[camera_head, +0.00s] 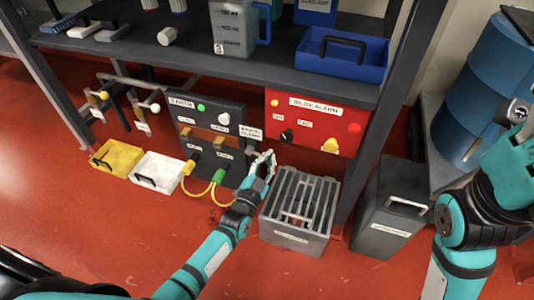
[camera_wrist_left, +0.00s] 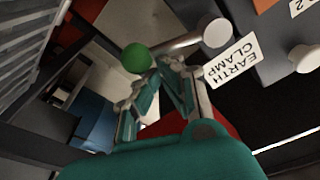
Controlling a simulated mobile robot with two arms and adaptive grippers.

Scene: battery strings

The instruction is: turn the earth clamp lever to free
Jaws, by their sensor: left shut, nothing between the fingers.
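The earth clamp lever shows in the left wrist view as a silver rod (camera_wrist_left: 180,44) with a green ball knob (camera_wrist_left: 136,57) at its end and a pale round hub (camera_wrist_left: 214,32). The hub sits beside the white "EARTH CLAMP" label (camera_wrist_left: 233,62). That label also shows in the head view (camera_head: 251,132) at the right edge of the dark earth panel (camera_head: 225,113). My left gripper (camera_head: 266,158) is shut and empty in front of the panel, just below the label, and hides the lever there. In the wrist view its fingers (camera_wrist_left: 158,82) are close to the green knob; contact cannot be told.
The red bilge alarm panel (camera_head: 316,119) is right of the earth panel, under a dark shelf (camera_head: 190,56). A grey slatted crate (camera_head: 297,238) stands below my left gripper. Yellow and green plugs with cables (camera_head: 218,178) hang at left. My right arm is at the right edge.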

